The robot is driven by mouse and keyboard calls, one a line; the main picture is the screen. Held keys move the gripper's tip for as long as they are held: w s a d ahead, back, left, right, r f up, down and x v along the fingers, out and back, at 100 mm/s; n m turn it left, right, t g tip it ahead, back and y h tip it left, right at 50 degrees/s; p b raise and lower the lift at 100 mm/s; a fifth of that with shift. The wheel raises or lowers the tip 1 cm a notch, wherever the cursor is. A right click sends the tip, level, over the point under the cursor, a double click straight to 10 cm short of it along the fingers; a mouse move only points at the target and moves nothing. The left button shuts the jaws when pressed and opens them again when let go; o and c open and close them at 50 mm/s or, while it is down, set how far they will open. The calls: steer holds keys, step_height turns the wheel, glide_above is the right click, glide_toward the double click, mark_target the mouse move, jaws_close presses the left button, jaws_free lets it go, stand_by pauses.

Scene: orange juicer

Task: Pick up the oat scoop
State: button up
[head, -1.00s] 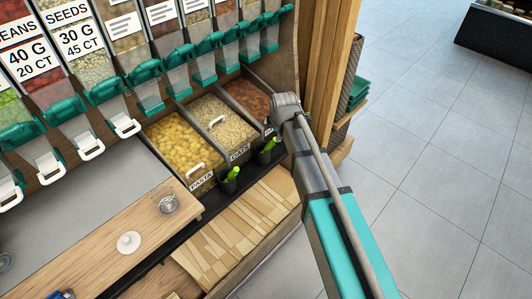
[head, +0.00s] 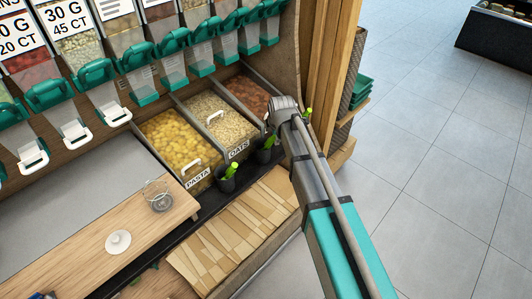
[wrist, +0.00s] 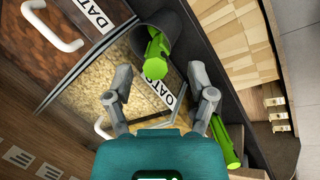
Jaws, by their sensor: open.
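The oat scoop, a bright green handle (wrist: 155,58), stands in a dark cup (wrist: 168,36) beside the OATS label in the wrist view. In the head view the scoop (head: 270,142) is just left of the end of my arm, right of the OATS label. My gripper (wrist: 160,74) is open and empty, its fingers spread on either side of the label and pointing toward the cup. The handle lies ahead, roughly between the fingers, with no contact visible. The fingertips are hidden in the head view. The scoop's lower part is hidden in its cup.
Another green scoop (wrist: 226,145) is close to my right finger. The oats bin (head: 218,120) has a white handle; the pasta bin (head: 172,141) is to its left. A wooden counter (head: 80,255) holds a glass jar (head: 159,200). Open floor lies to the right.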

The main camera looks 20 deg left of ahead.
mark_target(273, 140)
steer(key=shift+w+a+f, duration=0.1)
steer(key=shift+f, duration=0.25)
steer(key=shift+a+b+x, duration=0.2)
steer(key=shift+b+x, duration=2.3)
steer(key=shift+x, duration=0.05)
steer(key=shift+r, duration=0.1)
jaws_close()
